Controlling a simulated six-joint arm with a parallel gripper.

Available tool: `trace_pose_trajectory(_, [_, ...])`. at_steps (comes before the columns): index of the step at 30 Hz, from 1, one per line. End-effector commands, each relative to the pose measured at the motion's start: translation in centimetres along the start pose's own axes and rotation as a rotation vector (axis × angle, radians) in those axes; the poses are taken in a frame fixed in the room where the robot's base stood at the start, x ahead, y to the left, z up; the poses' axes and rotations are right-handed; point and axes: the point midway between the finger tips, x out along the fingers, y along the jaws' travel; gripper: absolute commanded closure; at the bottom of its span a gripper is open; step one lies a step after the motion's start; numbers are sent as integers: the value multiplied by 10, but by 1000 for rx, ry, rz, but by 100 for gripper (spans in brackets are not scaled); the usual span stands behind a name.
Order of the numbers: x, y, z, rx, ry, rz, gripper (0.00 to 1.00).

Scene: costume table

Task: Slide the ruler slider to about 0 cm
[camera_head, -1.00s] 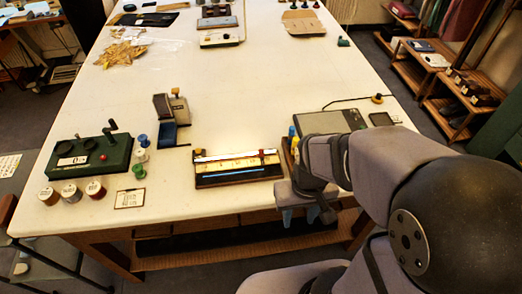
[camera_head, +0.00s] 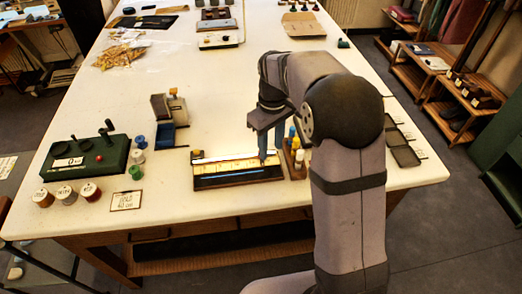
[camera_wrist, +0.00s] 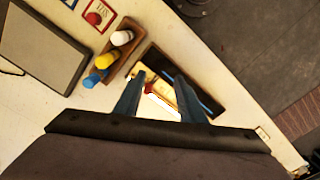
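The ruler device (camera_head: 225,183) is a dark base with a pale yellow scale and a blue strip, lying near the table's front edge. A small yellow knob (camera_head: 196,153) stands at its left end. My gripper (camera_head: 267,155) points down over its right end. In the wrist view my gripper (camera_wrist: 160,77) is open, its two blue fingers apart above the ruler device (camera_wrist: 205,101). A red slider knob (camera_wrist: 150,88) shows between the fingers, nearer the left one. I cannot tell if they touch. In the head view the fingers hide the red knob. The scale's numbers are unreadable.
A wooden holder with white, yellow and blue bottles (camera_head: 294,150) stands close right of the ruler. A blue tray stand (camera_head: 170,133) is behind left. A green box (camera_head: 85,158) and several thread spools are farther left.

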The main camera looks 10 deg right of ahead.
Motion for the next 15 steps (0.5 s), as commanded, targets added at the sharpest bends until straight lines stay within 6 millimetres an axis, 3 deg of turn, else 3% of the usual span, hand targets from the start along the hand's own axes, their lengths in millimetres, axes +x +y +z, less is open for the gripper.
trace_pose_trajectory(1, [5,5,-15,-40,0,0,63])
trace_pose_trajectory(6, [10,15,-46,-148,0,0,63])
trace_pose_trajectory(15, [13,20,-65,-219,2,1,63])
